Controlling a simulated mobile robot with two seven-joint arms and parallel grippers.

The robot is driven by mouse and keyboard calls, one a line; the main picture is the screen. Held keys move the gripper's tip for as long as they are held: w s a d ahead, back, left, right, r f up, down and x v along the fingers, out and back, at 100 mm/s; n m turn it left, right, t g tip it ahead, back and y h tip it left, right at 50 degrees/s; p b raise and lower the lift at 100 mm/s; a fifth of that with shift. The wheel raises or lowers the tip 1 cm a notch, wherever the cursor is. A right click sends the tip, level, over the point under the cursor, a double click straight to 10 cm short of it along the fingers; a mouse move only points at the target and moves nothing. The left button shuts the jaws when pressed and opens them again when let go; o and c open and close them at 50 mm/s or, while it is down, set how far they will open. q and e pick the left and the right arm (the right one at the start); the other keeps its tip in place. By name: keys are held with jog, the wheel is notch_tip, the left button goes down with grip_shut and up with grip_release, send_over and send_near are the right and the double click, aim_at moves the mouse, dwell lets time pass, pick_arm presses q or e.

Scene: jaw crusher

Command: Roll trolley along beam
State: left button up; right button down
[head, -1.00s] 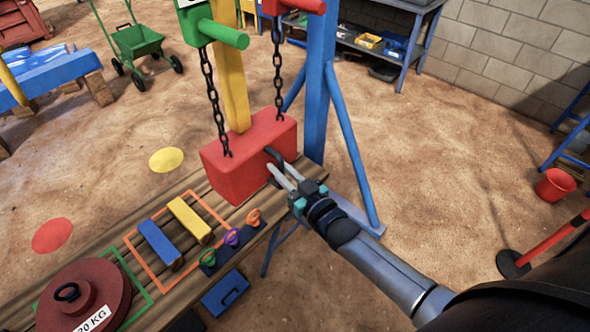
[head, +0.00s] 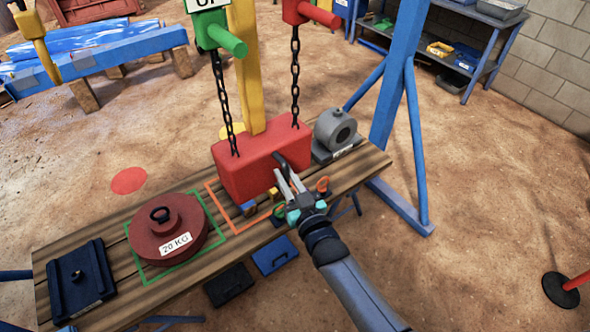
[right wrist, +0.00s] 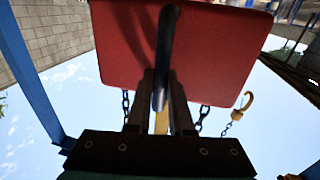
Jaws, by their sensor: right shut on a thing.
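A red block (head: 258,160) with a black handle (head: 283,165) hangs above the wooden bench, over the orange-outlined area. A yellow upright (head: 245,70) rises behind it. A green lever (head: 228,38) and a red lever (head: 318,14) with dark chains hang in front of the upright. My right gripper (head: 291,186) is shut on the handle at the block's front. In the right wrist view the handle (right wrist: 166,50) runs between the fingers, with the red block (right wrist: 215,50) beyond. The overhead beam is out of view. My left gripper is not in view.
The bench (head: 60,240) carries a red 20 KG weight (head: 170,226), a dark blue plate (head: 80,278) and a grey machine part (head: 334,133). A blue post (head: 400,75) with braces stands at the right. A yellow hook (right wrist: 241,105) hangs in the wrist view.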

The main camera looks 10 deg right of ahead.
jog(key=shift+s+a, duration=0.1)
jog(key=shift+a, duration=0.15)
jog(key=shift+s+a, duration=0.15)
jog(key=shift+a, duration=0.2)
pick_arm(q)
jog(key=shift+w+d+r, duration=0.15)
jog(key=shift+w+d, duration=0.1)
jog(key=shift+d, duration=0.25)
pick_arm(e)
jog(key=c, duration=0.8)
grip_release()
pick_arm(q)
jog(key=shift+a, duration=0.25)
pick_arm(e)
jog(key=shift+s+d, duration=0.15)
jog(key=shift+s, duration=0.4)
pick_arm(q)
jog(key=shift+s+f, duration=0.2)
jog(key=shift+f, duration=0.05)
pick_arm(e)
jog(key=s+d, duration=0.2)
jog(key=s, duration=1.1)
jog(key=shift+s+d, duration=0.35)
jog(key=shift+s, duration=0.05)
